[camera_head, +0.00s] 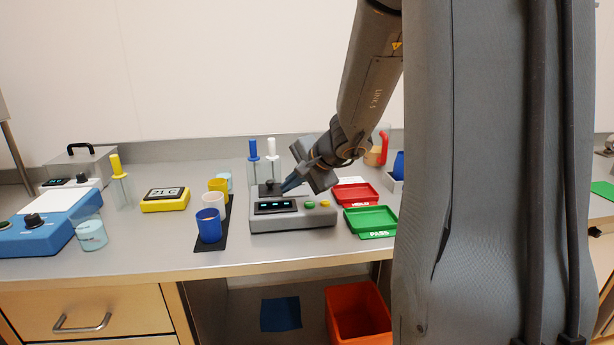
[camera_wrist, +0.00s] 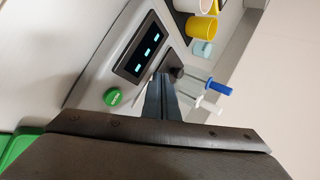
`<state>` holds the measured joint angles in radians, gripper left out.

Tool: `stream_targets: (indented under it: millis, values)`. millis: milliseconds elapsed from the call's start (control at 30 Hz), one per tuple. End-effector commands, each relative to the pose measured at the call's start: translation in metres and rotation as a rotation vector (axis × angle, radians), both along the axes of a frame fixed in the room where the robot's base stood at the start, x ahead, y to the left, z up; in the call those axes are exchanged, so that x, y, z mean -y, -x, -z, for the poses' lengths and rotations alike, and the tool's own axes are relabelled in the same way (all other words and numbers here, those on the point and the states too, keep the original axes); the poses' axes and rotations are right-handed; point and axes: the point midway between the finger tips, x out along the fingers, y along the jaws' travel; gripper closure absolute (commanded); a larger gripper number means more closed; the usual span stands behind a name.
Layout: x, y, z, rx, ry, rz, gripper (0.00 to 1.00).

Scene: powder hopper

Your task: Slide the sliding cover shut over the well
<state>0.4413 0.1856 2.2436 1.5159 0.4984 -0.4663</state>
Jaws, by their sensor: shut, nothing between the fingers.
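The grey instrument (camera_head: 292,219) stands on the bench with a lit display (camera_head: 275,207) and green and yellow buttons. The dark sliding cover (camera_head: 266,190) with a knob lies on its top behind the display. The knob (camera_wrist: 177,71) also shows in the wrist view, just past my fingertips. My gripper (camera_head: 286,188) is shut and empty, with its tips low over the instrument, right beside the cover. I cannot tell whether the tips touch the knob. The well cannot be made out; my fingers hide part of the top.
Blue and white tools (camera_head: 253,163) stand behind the instrument. Blue, white and yellow cups (camera_head: 208,226) stand to its left on a dark mat. A red tray (camera_head: 355,194) and a green tray (camera_head: 370,220) lie to the right. Bench space in front of the instrument is clear.

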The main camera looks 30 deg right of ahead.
Motion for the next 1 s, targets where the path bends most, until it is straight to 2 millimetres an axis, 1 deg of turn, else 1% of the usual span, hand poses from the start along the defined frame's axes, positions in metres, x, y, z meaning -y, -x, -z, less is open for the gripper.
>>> stream_targets:
  millis: [33, 300, 433, 600, 767, 833, 867, 933, 967, 1000]
  values:
    - [0.004, 0.007, -0.012, 0.007, 0.004, 0.002, 1.0]
    - [0.006, 0.042, -0.047, 0.006, 0.004, -0.01, 1.0]
    - [0.009, 0.053, -0.058, 0.005, 0.002, -0.011, 1.0]
    - [0.012, 0.061, -0.064, 0.003, 0.001, -0.01, 1.0]
    - [0.012, 0.063, -0.064, 0.0, 0.001, -0.012, 1.0]
    - [0.006, 0.065, -0.059, -0.014, 0.011, -0.034, 1.0]
    - [0.0, 0.067, -0.055, -0.025, 0.018, -0.051, 1.0]
    - [-0.018, 0.076, -0.04, -0.068, 0.05, -0.121, 1.0]
    - [-0.028, 0.081, -0.032, -0.093, 0.069, -0.161, 1.0]
    - [-0.043, 0.091, -0.019, -0.131, 0.099, -0.225, 1.0]
